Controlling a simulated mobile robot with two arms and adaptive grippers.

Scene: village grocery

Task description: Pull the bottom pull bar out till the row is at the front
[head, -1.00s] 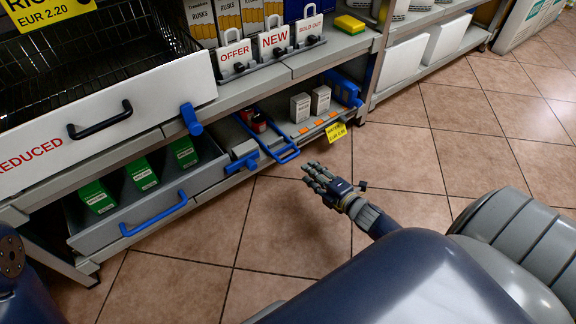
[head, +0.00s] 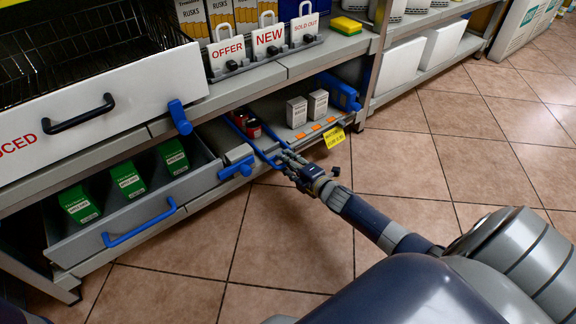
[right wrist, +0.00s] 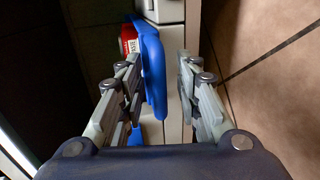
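The bottom pull bar (head: 254,145) is a blue U-shaped frame on the low shelf, reaching forward from beside a short row of red items (head: 247,125). My right gripper (head: 285,160) is at its front end. In the right wrist view the blue bar (right wrist: 153,70) stands between the two spread fingers of my right gripper (right wrist: 160,85), nearer the left finger, with a gap to the right finger. A red item (right wrist: 128,38) shows behind the bar. I cannot tell whether the left finger touches the bar. My left gripper is not in view.
Left of the bar is an open grey drawer (head: 190,186) with green boxes (head: 129,179) and a blue handle (head: 140,226). White boxes (head: 297,111) and a yellow price tag (head: 334,137) are right of it. Blue lever (head: 180,117) hangs above. Tiled floor in front is clear.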

